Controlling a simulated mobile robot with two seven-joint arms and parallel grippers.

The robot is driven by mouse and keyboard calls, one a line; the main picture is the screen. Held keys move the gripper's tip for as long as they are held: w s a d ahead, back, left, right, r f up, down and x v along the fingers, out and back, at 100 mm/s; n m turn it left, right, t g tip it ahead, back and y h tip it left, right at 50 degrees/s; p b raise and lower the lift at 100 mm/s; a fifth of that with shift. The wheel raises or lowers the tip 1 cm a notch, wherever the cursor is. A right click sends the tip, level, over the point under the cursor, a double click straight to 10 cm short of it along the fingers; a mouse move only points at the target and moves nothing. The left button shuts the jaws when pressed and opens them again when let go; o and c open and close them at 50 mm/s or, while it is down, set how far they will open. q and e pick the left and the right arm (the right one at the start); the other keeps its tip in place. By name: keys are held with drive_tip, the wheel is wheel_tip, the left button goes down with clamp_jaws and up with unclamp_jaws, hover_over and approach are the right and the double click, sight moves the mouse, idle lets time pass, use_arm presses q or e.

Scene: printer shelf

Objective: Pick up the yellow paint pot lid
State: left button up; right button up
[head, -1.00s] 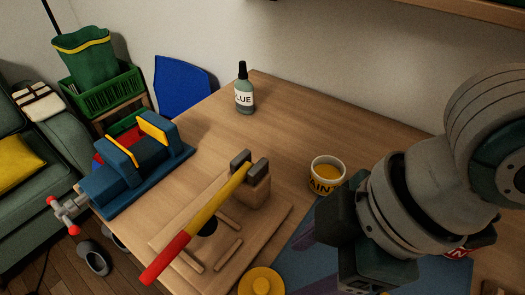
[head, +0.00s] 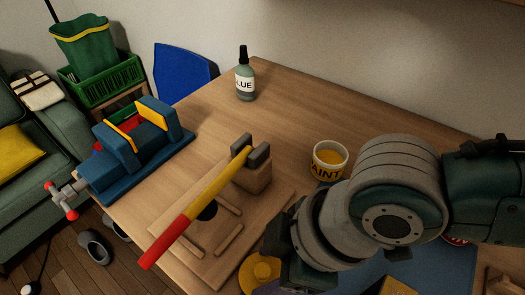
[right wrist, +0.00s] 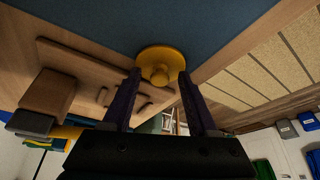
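The yellow paint pot lid (head: 259,272) is a round disc with a knob, lying near the front of the table in the head view, partly covered by my right gripper. In the right wrist view the lid (right wrist: 161,66) lies just beyond and between my fingertips. My right gripper (right wrist: 159,76) is open, its two fingers apart with nothing held. The white paint pot (head: 329,160) with yellow paint stands open on the table behind my right arm. My left gripper is not in view.
A blue vise (head: 140,150) is at the left edge. A glue bottle (head: 245,76) stands at the back. A blue mat (head: 440,272) lies on the right.

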clamp_jaws()
drive_tip(key=shift+r, duration=0.1)
idle(0.5)
